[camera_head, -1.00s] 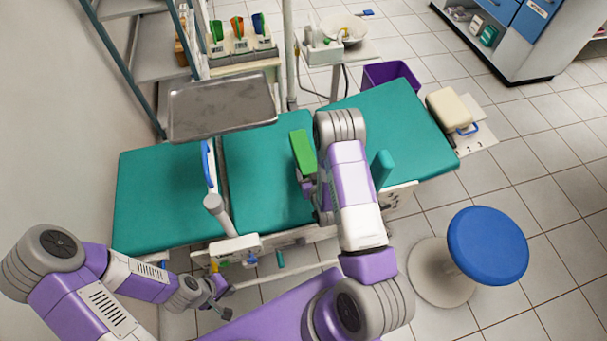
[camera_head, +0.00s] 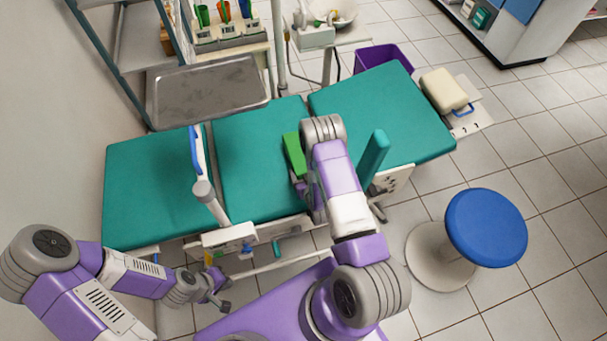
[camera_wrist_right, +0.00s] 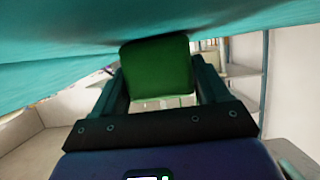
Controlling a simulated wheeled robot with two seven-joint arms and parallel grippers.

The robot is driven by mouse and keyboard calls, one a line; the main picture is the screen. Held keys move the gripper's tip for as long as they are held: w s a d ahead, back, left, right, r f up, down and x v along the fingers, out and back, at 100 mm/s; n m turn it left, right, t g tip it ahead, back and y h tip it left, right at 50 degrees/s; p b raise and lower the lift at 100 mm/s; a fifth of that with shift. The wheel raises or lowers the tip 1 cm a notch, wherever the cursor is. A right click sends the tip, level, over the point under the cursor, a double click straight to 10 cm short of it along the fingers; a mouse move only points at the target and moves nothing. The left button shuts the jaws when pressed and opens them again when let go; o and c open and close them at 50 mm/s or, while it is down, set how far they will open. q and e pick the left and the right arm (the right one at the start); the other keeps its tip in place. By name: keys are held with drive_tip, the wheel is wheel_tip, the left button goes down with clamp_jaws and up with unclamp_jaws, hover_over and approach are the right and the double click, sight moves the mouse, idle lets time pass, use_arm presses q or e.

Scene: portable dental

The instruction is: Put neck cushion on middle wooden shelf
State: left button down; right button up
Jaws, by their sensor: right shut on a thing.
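The neck cushion appears as a green block (camera_head: 294,155) over the teal dental chair (camera_head: 255,170), near the seam between two pads. My right gripper (camera_wrist_right: 158,80) is shut on it. In the right wrist view the green cushion (camera_wrist_right: 158,66) sits between the two dark fingers, close to a teal surface; I cannot tell whether they touch. My right arm hides part of it in the head view. My left gripper (camera_head: 220,291) is open and empty at the lower left, in front of the chair. A shelf rack (camera_head: 150,50) stands at the upper left; which shelf is the middle wooden one is unclear.
A metal tray (camera_head: 207,90) is beside the rack, behind the chair. A blue stool (camera_head: 487,228) stands at right, a purple bin (camera_head: 383,58) behind. The floor at right is mostly clear.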

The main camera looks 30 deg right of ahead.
drive_tip(key=shift+r, duration=0.1)
drive_tip(key=shift+f, duration=0.2)
drive_tip(key=o, duration=1.1)
